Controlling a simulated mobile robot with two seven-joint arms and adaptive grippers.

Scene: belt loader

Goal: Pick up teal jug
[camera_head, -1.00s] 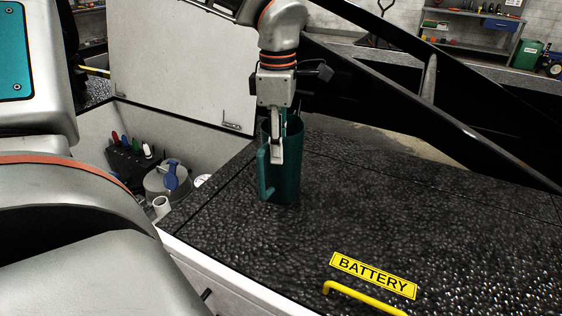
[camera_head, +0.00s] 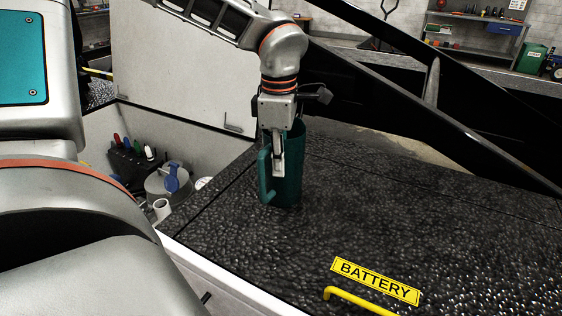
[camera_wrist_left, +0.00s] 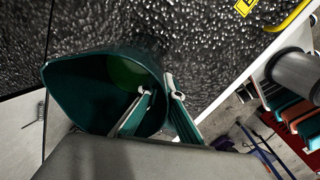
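The teal jug (camera_head: 289,181) stands upright on the black textured battery cover, its handle (camera_head: 264,176) toward the left. My left gripper (camera_head: 278,172) points down at the jug, with one finger in front of its near wall, just right of the handle. In the left wrist view the jug (camera_wrist_left: 85,92) shows from above with its spout to the left. There my left gripper (camera_wrist_left: 155,88) has one finger inside the mouth and one outside, with the wall between; the fingertips look apart. The right gripper is out of view.
The black cover (camera_head: 420,215) has free room right of the jug, up to a yellow BATTERY label (camera_head: 375,281) and yellow handle (camera_head: 360,301). An open compartment with a grey container (camera_head: 168,184) lies left. A black diagonal beam (camera_head: 430,115) runs behind.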

